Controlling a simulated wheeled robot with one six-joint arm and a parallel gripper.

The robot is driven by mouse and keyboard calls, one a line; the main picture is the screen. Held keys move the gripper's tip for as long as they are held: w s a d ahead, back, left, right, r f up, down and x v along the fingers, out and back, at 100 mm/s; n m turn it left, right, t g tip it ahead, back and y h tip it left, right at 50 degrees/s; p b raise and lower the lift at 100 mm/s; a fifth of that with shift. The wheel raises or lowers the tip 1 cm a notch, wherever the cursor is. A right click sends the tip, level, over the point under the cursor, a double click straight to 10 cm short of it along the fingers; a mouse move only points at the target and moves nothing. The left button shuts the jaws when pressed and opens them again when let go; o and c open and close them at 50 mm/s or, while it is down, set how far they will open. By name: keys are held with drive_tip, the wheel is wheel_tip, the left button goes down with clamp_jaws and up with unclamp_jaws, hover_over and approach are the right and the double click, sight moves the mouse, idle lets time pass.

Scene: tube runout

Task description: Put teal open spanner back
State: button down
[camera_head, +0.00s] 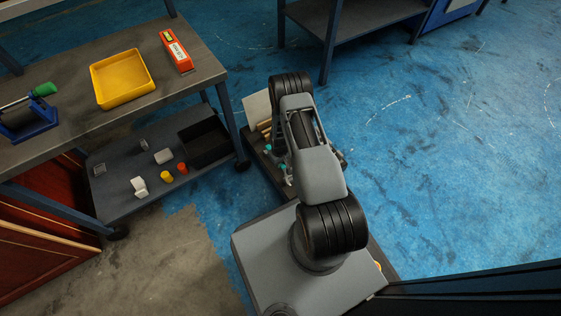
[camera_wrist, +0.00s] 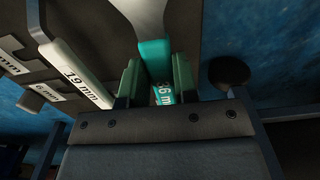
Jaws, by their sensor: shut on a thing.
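In the wrist view the teal open spanner (camera_wrist: 154,55) is between the two green fingers of my gripper (camera_wrist: 157,76), which is shut on its teal handle. I cannot tell whether the spanner touches the board. In the head view my arm hides the gripper and the held spanner.
A pale piece labelled "19 mm" (camera_wrist: 80,75) is close left of my gripper. In the head view, a workbench (camera_head: 75,130) with a yellow tray (camera_head: 122,79) stands left. Its lower shelf holds a black bin (camera_head: 207,142) and small parts. Blue floor (camera_head: 430,170) is open on the right.

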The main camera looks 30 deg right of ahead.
drive_tip(key=shift+f+b, duration=0.65)
drive_tip(key=shift+f, duration=0.2)
drive_tip(key=shift+r, duration=0.1)
drive_tip(key=shift+c, duration=1.6)
unclamp_jaws()
drive_tip(key=shift+r, duration=0.1)
drive_tip(key=shift+r+p, duration=2.25)
drive_tip(key=shift+r, duration=0.65)
wheel_tip(320, 180, up, 14)
drive_tip(key=p, duration=0.5)
